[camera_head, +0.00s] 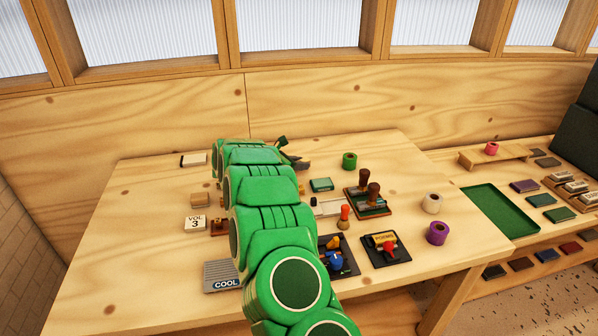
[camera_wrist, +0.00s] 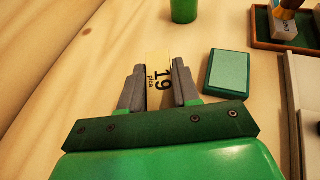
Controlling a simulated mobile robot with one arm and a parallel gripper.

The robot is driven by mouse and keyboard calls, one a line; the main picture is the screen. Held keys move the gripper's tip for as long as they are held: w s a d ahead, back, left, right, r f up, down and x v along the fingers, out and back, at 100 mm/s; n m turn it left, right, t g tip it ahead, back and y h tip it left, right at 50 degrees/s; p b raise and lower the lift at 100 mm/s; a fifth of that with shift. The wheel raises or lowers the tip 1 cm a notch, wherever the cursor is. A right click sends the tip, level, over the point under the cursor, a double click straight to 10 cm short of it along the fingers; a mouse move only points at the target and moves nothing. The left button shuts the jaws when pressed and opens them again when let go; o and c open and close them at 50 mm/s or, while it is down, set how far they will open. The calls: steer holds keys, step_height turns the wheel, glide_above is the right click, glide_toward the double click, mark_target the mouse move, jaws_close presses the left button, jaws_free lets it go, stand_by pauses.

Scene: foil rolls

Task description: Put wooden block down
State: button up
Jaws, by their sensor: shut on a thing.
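The wooden block (camera_wrist: 158,62) is pale yellow, with "19" and "pica" printed on it. In the wrist view it sits between the two grey fingers of my gripper (camera_wrist: 158,86), which is shut on it. Its far end sticks out past the fingertips over bare wood. I cannot tell whether it touches the table. In the head view my gripper (camera_head: 297,161) is at the back middle of the table (camera_head: 140,262), partly behind my green arm. I cannot make out the block there.
A teal pad (camera_wrist: 228,72) lies just right of my gripper. A green roll (camera_head: 350,160) stands beyond it. The wood left of my gripper is clear.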

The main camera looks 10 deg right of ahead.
mark_target(299, 177)
steer(key=shift+w+f, duration=0.1)
steer(key=shift+f, duration=1.55)
steer(key=shift+f, duration=0.1)
steer(key=o, duration=1)
steer(key=shift+f, duration=0.1)
steer(key=shift+o, duration=0.2)
